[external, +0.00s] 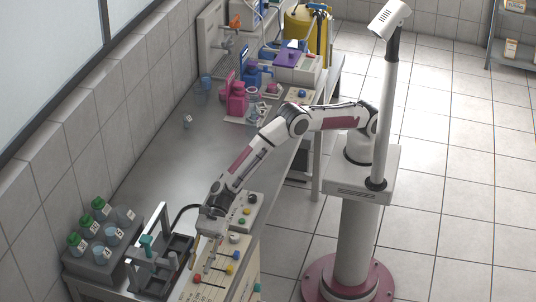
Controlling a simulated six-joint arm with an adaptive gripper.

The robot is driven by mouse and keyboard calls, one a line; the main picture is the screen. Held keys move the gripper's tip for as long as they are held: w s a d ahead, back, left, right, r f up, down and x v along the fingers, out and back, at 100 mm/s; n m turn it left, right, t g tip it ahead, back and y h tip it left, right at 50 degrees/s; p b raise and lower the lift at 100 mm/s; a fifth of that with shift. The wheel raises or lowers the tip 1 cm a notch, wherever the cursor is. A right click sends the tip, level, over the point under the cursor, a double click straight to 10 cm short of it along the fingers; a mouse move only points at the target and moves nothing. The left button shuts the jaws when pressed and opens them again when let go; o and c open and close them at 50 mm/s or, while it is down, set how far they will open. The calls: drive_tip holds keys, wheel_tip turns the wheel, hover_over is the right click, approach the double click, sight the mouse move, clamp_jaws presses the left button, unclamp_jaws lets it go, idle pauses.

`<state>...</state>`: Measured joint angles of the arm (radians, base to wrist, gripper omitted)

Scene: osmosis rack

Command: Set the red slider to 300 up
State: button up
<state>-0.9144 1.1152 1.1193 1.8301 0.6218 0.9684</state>
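A beige control panel (215,289) stands at the front of the bench, at the bottom of the external view. The scale marks on the panel are not readable.
A dark-framed rack (158,268) stands left of the panel. Farther left is a grey tray (88,262) with green-capped bottles and cups. A small box with buttons (245,211) lies behind the panel. The middle of the bench (170,165) is mostly clear.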

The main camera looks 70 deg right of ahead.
drive_tip(key=shift+v, duration=3.75)
drive_tip(key=shift+r, duration=0.1)
drive_tip(key=shift+w+d+r, duration=0.15)
drive_tip(key=shift+d+r, duration=0.05)
drive_tip(key=d+r+n+t+h, duration=0.15)
drive_tip(key=d+r+n, duration=0.35)
drive_tip(key=d+r, duration=0.65)
drive_tip(key=d+r+n+h, duration=0.2)
drive_tip(key=d+r+n, duration=0.35)
drive_tip(key=d, duration=1.05)
drive_tip(key=s+d+n+t+h, duration=0.1)
drive_tip(key=s+d, duration=0.5)
drive_tip(key=d, duration=0.8)
drive_tip(key=s+d+n+t+h, duration=0.1)
drive_tip(key=s+d+n+h, duration=0.3)
drive_tip(key=d, duration=1)
drive_tip(key=s+d+n+t+h, duration=0.2)
drive_tip(key=s+d+h, duration=0.3)
drive_tip(key=d, duration=0.9)
drive_tip(key=s, duration=0.3)
drive_tip(key=shift+f, duration=0.4)
drive_tip(key=shift+s+n, duration=0.1)
drive_tip(key=shift+n, duration=0.15)
